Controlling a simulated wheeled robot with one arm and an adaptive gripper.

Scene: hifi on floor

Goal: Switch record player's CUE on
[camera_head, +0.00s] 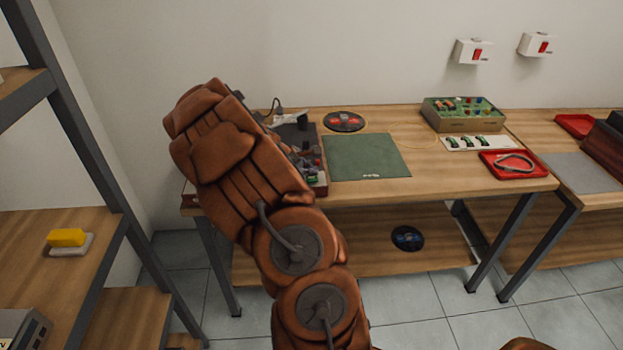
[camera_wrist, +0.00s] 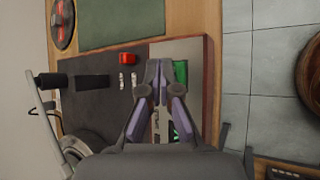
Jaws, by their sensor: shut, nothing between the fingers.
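The record player (camera_head: 299,136) stands at the left end of the wooden table in the head view, mostly hidden behind my arm. In the wrist view its dark top (camera_wrist: 100,98) fills the middle, with a red button (camera_wrist: 127,59) and small pale switches (camera_wrist: 122,80) beside it. A green board (camera_wrist: 181,72) shows just right of my fingers. No CUE label is readable. My gripper (camera_wrist: 158,70) is shut and empty, with its fingertips over the panel right of the red button. Whether they touch it I cannot tell.
A green mat (camera_head: 366,158) lies right of the player, with a round red-and-black item (camera_head: 344,122) behind it. A box of parts (camera_head: 462,114) and a red tray (camera_head: 513,165) stand farther right. A shelf (camera_head: 70,235) with a yellow sponge (camera_head: 67,237) is at left.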

